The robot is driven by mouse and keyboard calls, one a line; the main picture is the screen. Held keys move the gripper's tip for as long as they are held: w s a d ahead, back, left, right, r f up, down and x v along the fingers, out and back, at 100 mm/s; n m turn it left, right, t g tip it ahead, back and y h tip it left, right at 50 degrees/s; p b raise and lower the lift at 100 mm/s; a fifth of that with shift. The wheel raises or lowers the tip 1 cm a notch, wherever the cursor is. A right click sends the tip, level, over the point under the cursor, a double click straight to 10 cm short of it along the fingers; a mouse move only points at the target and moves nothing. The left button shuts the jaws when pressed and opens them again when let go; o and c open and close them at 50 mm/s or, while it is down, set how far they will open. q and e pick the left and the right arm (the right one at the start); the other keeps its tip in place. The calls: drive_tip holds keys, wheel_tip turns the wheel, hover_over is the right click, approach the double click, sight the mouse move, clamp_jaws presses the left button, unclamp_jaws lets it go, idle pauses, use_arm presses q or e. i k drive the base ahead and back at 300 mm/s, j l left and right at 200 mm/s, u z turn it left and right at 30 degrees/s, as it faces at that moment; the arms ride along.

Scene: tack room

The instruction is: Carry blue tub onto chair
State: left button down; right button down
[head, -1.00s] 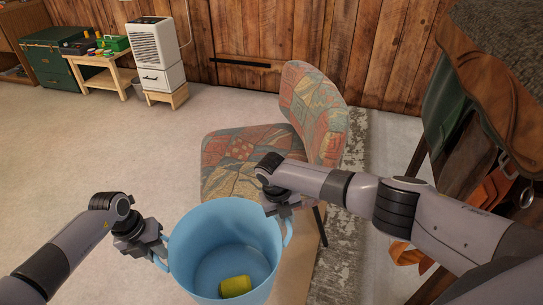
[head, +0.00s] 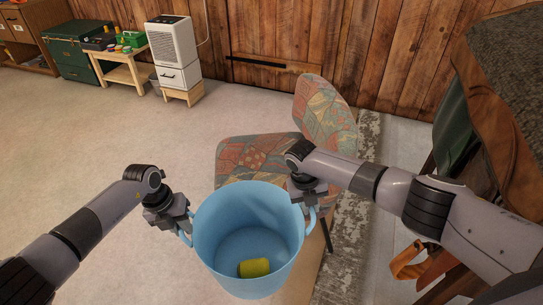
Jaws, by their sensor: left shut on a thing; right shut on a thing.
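The blue tub (head: 248,275) hangs upright between my two grippers, in front of the chair. A yellow roll-shaped thing (head: 254,268) lies inside on its bottom. My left gripper (head: 184,226) is shut on the tub's left handle. My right gripper (head: 308,203) is shut on the right handle. The chair (head: 257,153) has a patterned seat and a patterned backrest (head: 325,115) on its right side. The tub's far rim overlaps the near edge of the seat in the view, and my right arm covers part of the chair. The visible part of the seat is bare.
A saddle-like brown and green load on a rack (head: 500,120) stands close on the right, near my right arm. A grey rug (head: 350,240) lies right of the chair. A white appliance (head: 171,55) and a small wooden table (head: 121,70) stand at the back left. Open floor (head: 90,140) lies left.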

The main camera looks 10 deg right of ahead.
sight(273, 174)
drive_tip(key=i+l, duration=0.25)
drive_tip(key=i, duration=0.2)
drive_tip(key=i+l, duration=0.25)
drive_tip(key=i, duration=0.15)
drive_tip(key=i+l, duration=0.25)
drive_tip(key=i, duration=0.2)
